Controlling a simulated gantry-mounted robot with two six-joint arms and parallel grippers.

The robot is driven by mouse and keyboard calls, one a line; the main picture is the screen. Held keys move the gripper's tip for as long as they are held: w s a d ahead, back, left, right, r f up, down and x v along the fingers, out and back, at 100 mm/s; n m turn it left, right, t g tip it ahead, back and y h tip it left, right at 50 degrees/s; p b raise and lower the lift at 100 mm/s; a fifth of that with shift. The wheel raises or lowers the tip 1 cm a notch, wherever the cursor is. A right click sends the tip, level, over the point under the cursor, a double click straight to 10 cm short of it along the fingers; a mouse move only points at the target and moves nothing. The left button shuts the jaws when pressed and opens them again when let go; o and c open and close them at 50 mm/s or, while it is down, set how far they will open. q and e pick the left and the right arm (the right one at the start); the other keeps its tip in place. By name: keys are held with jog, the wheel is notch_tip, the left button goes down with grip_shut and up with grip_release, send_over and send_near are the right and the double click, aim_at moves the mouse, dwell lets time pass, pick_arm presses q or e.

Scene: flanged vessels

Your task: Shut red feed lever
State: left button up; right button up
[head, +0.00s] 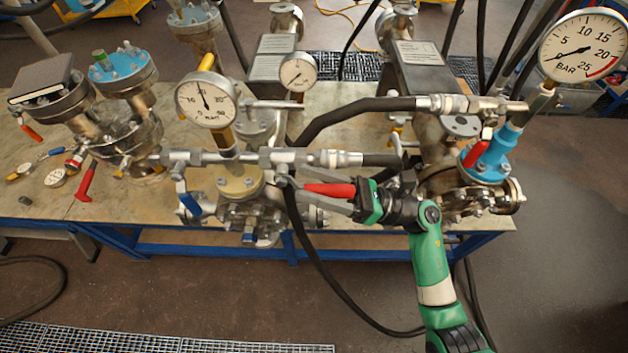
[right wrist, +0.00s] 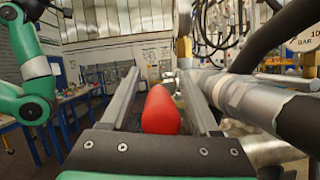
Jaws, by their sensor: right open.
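The red lever (head: 330,189) at the front middle vessel shows between the fingers of my right gripper (head: 296,190) in the head view. In the right wrist view the red lever's rounded end (right wrist: 160,112) lies between the two grey fingers of the right gripper (right wrist: 160,76). The fingers stand open, with a visible gap on the lever's left side; contact on the right is hard to tell. The lever's pivot is partly hidden by the gripper and pipework. My left gripper is not in view.
Black hoses (head: 352,112) and a metal pipe (head: 240,158) run just above the gripper. A pressure gauge (head: 207,102) stands left of it. Other red levers are on the right vessel (head: 477,153) and at the left (head: 86,182). The floor in front is mostly free.

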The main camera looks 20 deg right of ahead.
grip_shut()
jog(key=shift+r, duration=0.1)
jog(key=shift+r, duration=0.1)
dwell(1.1)
